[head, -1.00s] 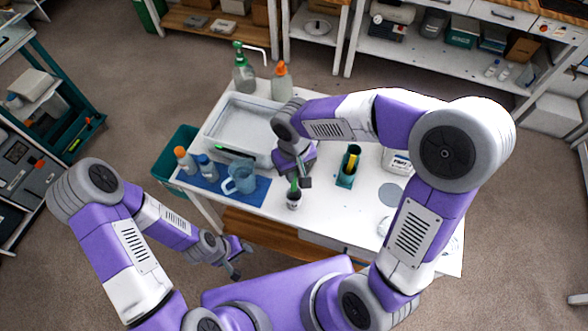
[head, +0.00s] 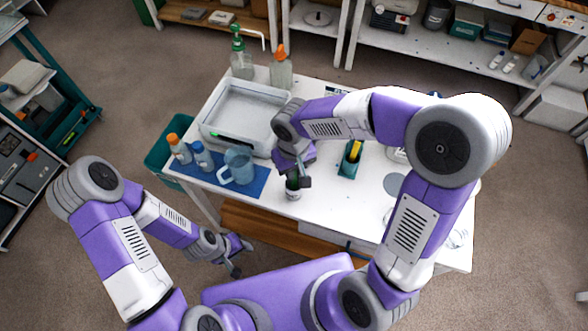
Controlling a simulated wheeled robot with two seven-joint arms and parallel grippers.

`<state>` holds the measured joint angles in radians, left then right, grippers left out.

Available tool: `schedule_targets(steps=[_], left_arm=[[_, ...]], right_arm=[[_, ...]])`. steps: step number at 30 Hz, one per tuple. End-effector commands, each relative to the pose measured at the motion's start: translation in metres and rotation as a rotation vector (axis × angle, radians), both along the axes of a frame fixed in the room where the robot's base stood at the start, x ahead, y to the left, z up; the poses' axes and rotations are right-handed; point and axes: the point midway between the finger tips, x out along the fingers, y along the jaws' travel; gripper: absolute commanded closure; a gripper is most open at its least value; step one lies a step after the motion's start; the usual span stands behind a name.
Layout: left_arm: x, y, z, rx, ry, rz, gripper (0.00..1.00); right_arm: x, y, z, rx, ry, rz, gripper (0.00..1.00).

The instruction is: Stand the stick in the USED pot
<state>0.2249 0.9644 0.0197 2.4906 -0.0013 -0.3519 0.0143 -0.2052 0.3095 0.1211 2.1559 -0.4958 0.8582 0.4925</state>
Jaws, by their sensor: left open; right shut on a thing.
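The pot (head: 293,195) is a small white cup with a dark opening, near the front edge of the white table; its label is too small to read. My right gripper (head: 301,181) is shut at the pot's mouth. The stick (head: 291,183) shows only as a short dark green piece by the fingers; the rest is hidden by the gripper and pot wall. I cannot tell whether its lower end touches the pot's bottom. My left gripper (head: 238,258) is open and empty, low in front of the table.
A blue mat (head: 255,186) holds a blue jug (head: 238,167) and two bottles at the left. A pale tray (head: 205,126) lies behind. A teal holder (head: 349,167) with a yellow item stands right of the pot.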

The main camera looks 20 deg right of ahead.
Motion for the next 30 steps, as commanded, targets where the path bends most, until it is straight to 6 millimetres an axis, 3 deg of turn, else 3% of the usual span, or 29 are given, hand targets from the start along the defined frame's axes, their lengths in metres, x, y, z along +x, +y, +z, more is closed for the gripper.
schedule_targets(steps=[5,6,11,21,30], left_arm=[[0.0,0.0,0.001,0.0,0.0,0.0,0.57],[0.0,0.0,0.001,0.0,0.0,0.0,0.57],[0.0,0.0,0.0,0.0,0.0,0.0,0.57],[0.0,0.0,0.002,0.0,0.0,0.0,0.57],[0.0,0.0,0.016,0.0,0.0,0.0,0.57]], right_arm=[[0.0,0.0,0.001,0.0,0.0,0.0,1.0],[0.0,0.0,0.001,0.0,0.0,0.0,0.78],[0.0,0.0,0.001,0.0,0.0,0.0,0.54],[0.0,0.0,0.005,0.0,-0.002,-0.001,0.53],[0.001,0.0,0.053,0.002,-0.005,-0.001,0.53]])
